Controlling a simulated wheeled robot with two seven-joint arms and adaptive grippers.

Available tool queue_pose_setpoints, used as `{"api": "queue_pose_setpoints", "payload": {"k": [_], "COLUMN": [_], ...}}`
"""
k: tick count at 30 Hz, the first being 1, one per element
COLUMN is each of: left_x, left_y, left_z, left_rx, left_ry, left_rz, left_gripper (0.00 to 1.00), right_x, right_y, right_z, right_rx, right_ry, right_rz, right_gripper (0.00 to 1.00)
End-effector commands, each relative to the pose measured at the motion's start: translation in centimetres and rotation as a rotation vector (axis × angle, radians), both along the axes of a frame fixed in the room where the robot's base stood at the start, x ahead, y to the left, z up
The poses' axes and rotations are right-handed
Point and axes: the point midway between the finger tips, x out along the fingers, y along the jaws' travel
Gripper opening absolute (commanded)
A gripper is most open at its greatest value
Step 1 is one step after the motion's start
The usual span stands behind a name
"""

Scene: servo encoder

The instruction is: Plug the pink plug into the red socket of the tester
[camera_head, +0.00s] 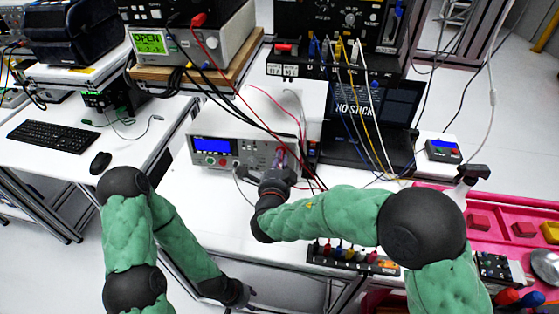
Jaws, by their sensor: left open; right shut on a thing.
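The tester (240,130) is a white bench instrument with a blue display, standing on the white table in the middle of the view. My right gripper (279,167) is right at the right end of its front panel, shut on the pink plug (281,154), of which only a small part shows. The gripper hides much of that part of the panel. I cannot make out the red socket, nor tell whether the plug is in it or only in front of it. My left gripper (243,293) is open and empty, low near the table's front edge, well away from the tester.
Red and black cables hang across the tester's right side. A laptop (370,105) stands behind right. A strip of coloured plugs (350,257) lies at the front edge below my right arm. A pink tray (510,225) is at right. A keyboard (55,136) and mouse (100,162) are on the left table.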

Motion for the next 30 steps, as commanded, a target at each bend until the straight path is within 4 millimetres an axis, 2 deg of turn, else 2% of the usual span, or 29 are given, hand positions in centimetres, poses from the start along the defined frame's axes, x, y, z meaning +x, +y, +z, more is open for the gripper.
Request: {"api": "queue_pose_setpoints", "payload": {"k": [8,9,11,12,25,30], "left_x": [0.0,0.0,0.0,0.0,0.0,0.0], "left_y": [0.0,0.0,0.0,0.0,0.0,-0.01], "left_z": [0.02,0.02,0.02,0.02,0.04,0.52], "left_rx": [0.0,0.0,0.0,0.0,0.0,0.0], "left_ry": [0.0,0.0,0.0,0.0,0.0,0.0], "left_rz": [0.0,0.0,0.0,0.0,0.0,0.0], "left_gripper": [0.46,0.46,0.46,0.46,0.46,0.46], "right_x": [0.16,0.16,0.16,0.16,0.12,-0.66], "right_y": [-0.02,-0.02,-0.02,-0.02,-0.01,0.13], "right_z": [0.01,0.01,0.01,0.01,0.0,0.2], "right_rx": [0.001,0.001,0.001,0.001,0.0,0.0], "right_ry": [0.0,0.0,0.0,0.0,0.0,0.0], "right_rz": [0.0,0.0,0.0,0.0,0.0,0.001], "right_gripper": [0.0,0.26,0.43,0.45,0.45,0.45]}}
